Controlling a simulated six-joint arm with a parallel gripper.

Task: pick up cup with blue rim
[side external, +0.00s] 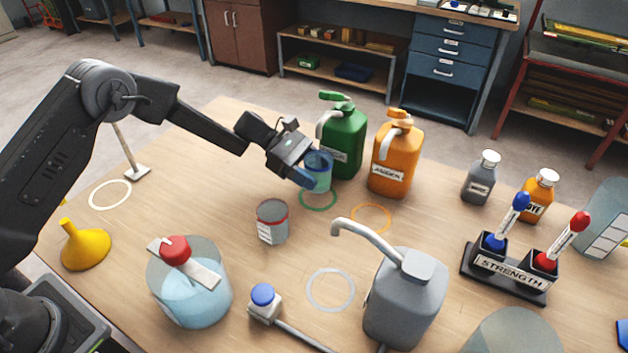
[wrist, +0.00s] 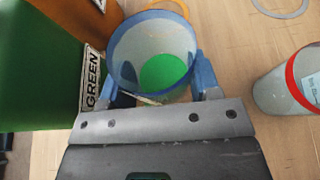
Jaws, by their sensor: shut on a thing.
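The cup with the blue rim (side external: 319,172) is upright at the green jug, over or near the green ring on the table. In the wrist view the blue-rimmed cup (wrist: 152,50) is seen from above, with green showing at its bottom. My gripper (side external: 311,172) is shut on the cup, with a blue finger on each side of it; the fingers also show in the wrist view (wrist: 160,85). Whether the cup touches the table is hard to tell.
The green jug (side external: 341,140) stands right behind the cup, with the orange jug (side external: 396,160) to its right. A grey jug (side external: 405,300) with a curved spout and a marker stand (side external: 508,275) are further right.

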